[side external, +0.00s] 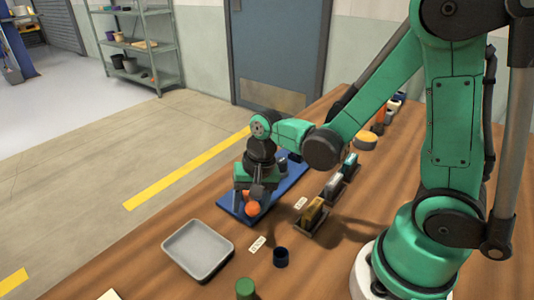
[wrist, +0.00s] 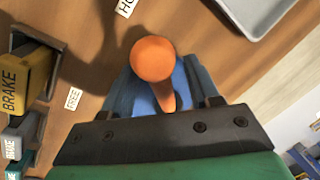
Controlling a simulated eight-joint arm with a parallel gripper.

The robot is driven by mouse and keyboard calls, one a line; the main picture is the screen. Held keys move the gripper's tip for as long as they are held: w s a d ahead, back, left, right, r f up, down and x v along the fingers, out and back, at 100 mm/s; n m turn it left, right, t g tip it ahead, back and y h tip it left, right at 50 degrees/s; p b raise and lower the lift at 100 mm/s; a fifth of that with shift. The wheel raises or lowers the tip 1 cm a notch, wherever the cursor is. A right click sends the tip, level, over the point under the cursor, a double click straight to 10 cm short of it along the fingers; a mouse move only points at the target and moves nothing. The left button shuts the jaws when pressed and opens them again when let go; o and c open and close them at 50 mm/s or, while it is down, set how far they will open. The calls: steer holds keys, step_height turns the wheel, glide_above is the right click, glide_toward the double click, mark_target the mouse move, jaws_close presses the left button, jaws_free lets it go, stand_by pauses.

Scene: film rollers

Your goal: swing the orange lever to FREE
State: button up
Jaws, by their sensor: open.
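The orange lever (wrist: 165,96) has a round knob (wrist: 152,58) that stands up from the blue base (wrist: 130,88). In the side view the knob (side external: 253,208) shows at the front end of the blue plate (side external: 231,206). My gripper (wrist: 162,106) is open over the lever, whose shaft runs down between the fingers; I cannot tell whether they touch it. In the side view my gripper (side external: 257,194) hides most of the lever. A FREE label (wrist: 73,98) lies left of the lever in the wrist view. A partly cut-off label starting "HO" (wrist: 125,7) lies beyond the knob.
A yellow block marked BRAKE (wrist: 22,80) sits in a dark holder, with more blocks (side external: 333,185) in a row behind it. A grey tray (side external: 198,249), a dark cup (side external: 281,257) and a green cylinder (side external: 245,288) stand at the front.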

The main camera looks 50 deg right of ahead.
steer(key=shift+f, duration=0.15)
steer(key=shift+c, duration=0.2)
jaws_close()
stand_by(1.2)
